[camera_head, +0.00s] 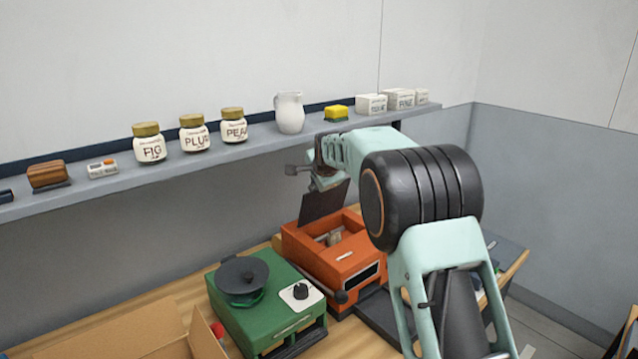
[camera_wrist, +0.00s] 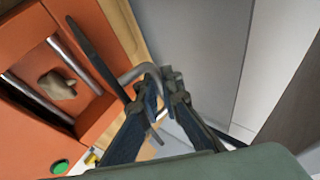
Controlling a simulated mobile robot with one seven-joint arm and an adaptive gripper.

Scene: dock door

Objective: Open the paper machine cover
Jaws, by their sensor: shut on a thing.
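The orange paper machine (camera_head: 309,252) stands on the wooden bench, and it fills the left of the wrist view (camera_wrist: 28,125). Its dark cover (camera_head: 325,203) is tilted up steeply at the back left, leaving the top opening uncovered. The wrist view shows the cover (camera_wrist: 96,60) nearly edge-on, with a grey bent handle (camera_wrist: 136,71) on it. My gripper (camera_wrist: 161,82) is shut on this handle. In the head view my arm partly hides the machine's right side. Inside the opening are metal bars and a tan lump (camera_wrist: 57,86).
A green machine (camera_head: 262,300) with a black round top and knob stands left of the orange one. An open cardboard box (camera_head: 140,335) is at front left. A shelf (camera_head: 105,188) above the bench bears jars, a white pitcher (camera_head: 289,113) and small boxes, close behind my arm.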

